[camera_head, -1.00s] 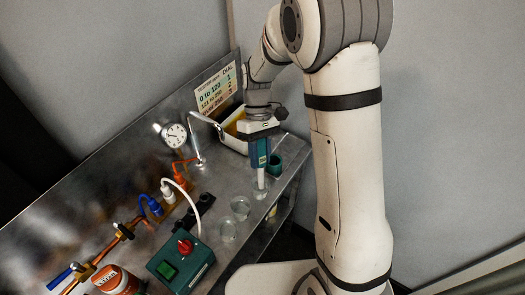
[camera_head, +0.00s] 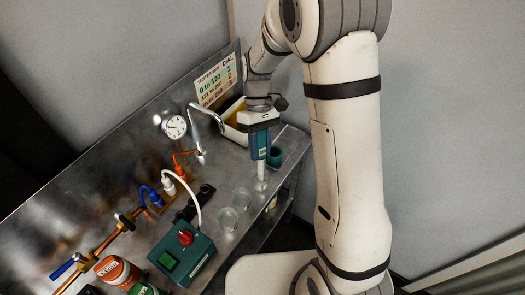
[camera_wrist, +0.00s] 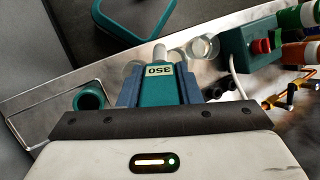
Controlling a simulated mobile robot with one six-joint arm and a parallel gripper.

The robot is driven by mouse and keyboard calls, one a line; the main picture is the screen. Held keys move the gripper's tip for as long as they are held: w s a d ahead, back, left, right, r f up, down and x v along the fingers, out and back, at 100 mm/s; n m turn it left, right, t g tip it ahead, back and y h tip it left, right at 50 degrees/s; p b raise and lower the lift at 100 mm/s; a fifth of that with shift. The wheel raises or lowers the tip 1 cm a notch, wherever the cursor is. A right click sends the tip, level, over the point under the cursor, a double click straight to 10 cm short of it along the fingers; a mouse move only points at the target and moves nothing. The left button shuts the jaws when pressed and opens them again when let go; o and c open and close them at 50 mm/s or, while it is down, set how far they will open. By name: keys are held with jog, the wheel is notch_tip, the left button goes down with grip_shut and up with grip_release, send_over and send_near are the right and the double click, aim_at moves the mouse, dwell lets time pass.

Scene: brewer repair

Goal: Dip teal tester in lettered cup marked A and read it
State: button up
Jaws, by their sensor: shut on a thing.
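My gripper (camera_head: 260,124) is shut on the teal tester (camera_head: 259,145) and holds it upright, white probe down. The probe's tip is at a clear cup (camera_head: 261,185) near the bench's front edge and looks inside it; depth is hard to tell. In the wrist view the tester (camera_wrist: 157,88) shows a display reading 350, upside down. Two more clear cups stand nearby, one (camera_head: 242,199) in the middle and one (camera_head: 228,218) nearer the control box. No letters on the cups are readable, so I cannot tell which is A.
A teal round holder (camera_head: 276,157) stands right of the tester. A sign (camera_head: 217,83) lists ppm ranges and dial numbers 1 to 3. A green box (camera_head: 181,259) with a red knob, a gauge (camera_head: 174,127), a tap and copper pipes occupy the metal bench (camera_head: 95,200).

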jog(key=shift+f+t+b, duration=0.25)
jog(key=shift+t+b, duration=0.45)
jog(key=shift+b, duration=0.4)
jog(key=t+b, duration=0.3)
jog(key=b, duration=0.1)
jog(key=shift+f+b, duration=0.1)
jog(key=shift+b, duration=0.25)
jog(key=shift+s+r+t+b, duration=0.1)
jog(key=shift+r+t+b, duration=0.1)
jog(key=shift+t+b, duration=0.65)
jog(key=shift+r, duration=0.2)
